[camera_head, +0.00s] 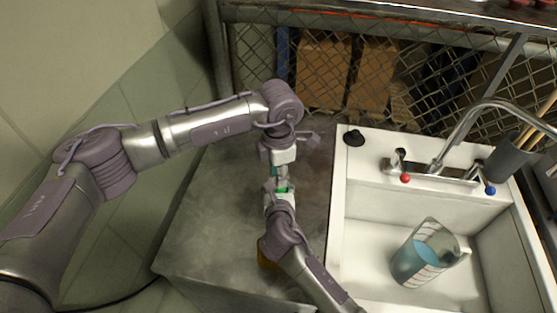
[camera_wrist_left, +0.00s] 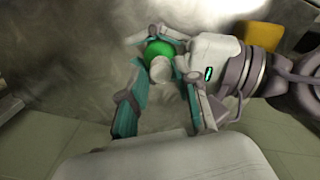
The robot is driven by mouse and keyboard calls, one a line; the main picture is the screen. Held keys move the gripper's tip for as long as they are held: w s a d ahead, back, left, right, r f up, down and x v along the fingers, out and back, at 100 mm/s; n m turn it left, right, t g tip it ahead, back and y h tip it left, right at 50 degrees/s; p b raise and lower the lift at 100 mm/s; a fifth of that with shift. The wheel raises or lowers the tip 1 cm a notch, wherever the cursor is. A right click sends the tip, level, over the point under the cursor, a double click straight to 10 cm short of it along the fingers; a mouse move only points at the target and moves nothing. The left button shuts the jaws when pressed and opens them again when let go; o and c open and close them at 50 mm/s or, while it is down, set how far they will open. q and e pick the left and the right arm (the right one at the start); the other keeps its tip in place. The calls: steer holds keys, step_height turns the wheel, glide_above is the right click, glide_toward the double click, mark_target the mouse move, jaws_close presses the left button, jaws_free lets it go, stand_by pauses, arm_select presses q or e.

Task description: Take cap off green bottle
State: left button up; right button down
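The green bottle (camera_wrist_left: 163,50) shows as a rounded green body in the left wrist view, with a small white part, apparently its cap (camera_wrist_left: 160,70), facing my left gripper. In the head view only a bit of green (camera_head: 281,189) shows between the grippers. My right gripper (camera_head: 281,187), coming from below, has its fingers around the bottle and seems shut on it above the metal table. My left gripper (camera_head: 281,174) faces it from the far side. Its teal fingers (camera_wrist_left: 163,90) are spread on either side of the white part, with gaps visible.
The metal table (camera_head: 210,215) is mostly clear. A yellow-orange object (camera_head: 265,255) stands partly hidden under my right arm. On the right is a white sink (camera_head: 340,220) with a tap (camera_head: 440,155) and a beaker of blue liquid (camera_head: 420,257). A wire-mesh fence and boxes stand behind.

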arm_select(q)
steer(key=shift+f, duration=0.5)
jaws_close()
steer(key=shift+r, duration=0.2)
steer(key=shift+r, duration=0.9)
steer(key=shift+r, duration=2.05)
arm_select(e)
steer(key=shift+c, duration=2.4)
jaws_free()
steer(key=shift+o, duration=0.3)
